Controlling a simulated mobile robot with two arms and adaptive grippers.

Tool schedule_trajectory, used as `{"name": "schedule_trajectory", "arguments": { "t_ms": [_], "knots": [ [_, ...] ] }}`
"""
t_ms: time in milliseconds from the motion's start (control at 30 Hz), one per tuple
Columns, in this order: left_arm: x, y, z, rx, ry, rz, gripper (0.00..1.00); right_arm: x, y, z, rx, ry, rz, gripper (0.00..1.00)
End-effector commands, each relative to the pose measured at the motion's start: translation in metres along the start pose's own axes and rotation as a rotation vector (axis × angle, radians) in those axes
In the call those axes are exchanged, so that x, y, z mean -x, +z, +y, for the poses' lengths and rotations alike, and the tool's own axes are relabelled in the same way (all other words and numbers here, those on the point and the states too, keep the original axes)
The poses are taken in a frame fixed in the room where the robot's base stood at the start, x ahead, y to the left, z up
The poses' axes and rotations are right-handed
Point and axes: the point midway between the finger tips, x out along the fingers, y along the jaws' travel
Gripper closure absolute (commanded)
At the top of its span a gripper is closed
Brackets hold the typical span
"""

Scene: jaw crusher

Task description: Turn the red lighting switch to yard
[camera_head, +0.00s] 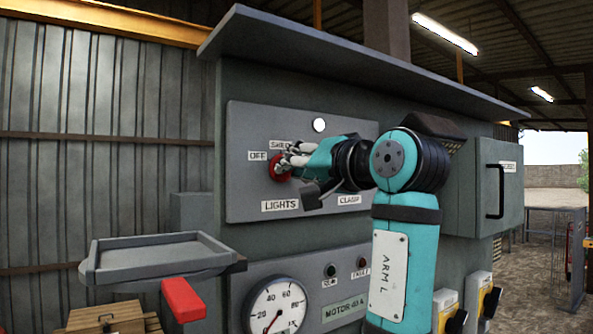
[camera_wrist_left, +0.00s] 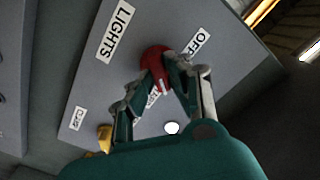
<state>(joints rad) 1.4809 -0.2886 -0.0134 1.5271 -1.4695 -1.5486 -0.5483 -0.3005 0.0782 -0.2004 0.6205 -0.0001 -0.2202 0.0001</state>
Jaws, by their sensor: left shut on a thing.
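The red lighting switch (camera_head: 277,167) is a round knob on the grey panel (camera_head: 245,125) in the head view. Labels OFF (camera_head: 257,155) and SHED (camera_head: 281,145) sit beside and above it, and LIGHTS (camera_head: 280,205) is below. My left gripper (camera_head: 284,164) reaches in from the right and is shut on the switch. In the left wrist view the fingers (camera_wrist_left: 168,80) close around the red switch (camera_wrist_left: 156,55). The fingers and wrist hide the switch's right side and any YARD label. The switch's exact setting cannot be told. My right gripper is not in view.
A CLAMP label (camera_head: 349,199) and a white round lamp (camera_head: 319,125) are on the panel. Below are a gauge (camera_head: 277,310) and small buttons (camera_head: 331,270). A grey tray (camera_head: 158,260) and a red lever (camera_head: 183,299) stand out at left. An overhanging roof edge (camera_head: 350,62) is above.

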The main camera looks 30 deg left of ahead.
Motion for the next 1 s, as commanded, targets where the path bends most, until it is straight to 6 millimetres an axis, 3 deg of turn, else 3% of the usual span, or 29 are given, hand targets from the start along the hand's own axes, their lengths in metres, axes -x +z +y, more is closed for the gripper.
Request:
{"name": "schedule_trajectory", "arguments": {
  "t_ms": [500, 1000],
  "knots": [
    [0.0005, -0.0029, -0.0020, -0.327, -0.007, 0.010, 1.00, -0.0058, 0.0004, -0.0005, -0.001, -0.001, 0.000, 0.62],
    [0.0006, -0.0032, -0.0020, -0.386, -0.008, 0.010, 1.00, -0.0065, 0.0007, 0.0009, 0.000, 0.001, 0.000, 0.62]
  ]
}}
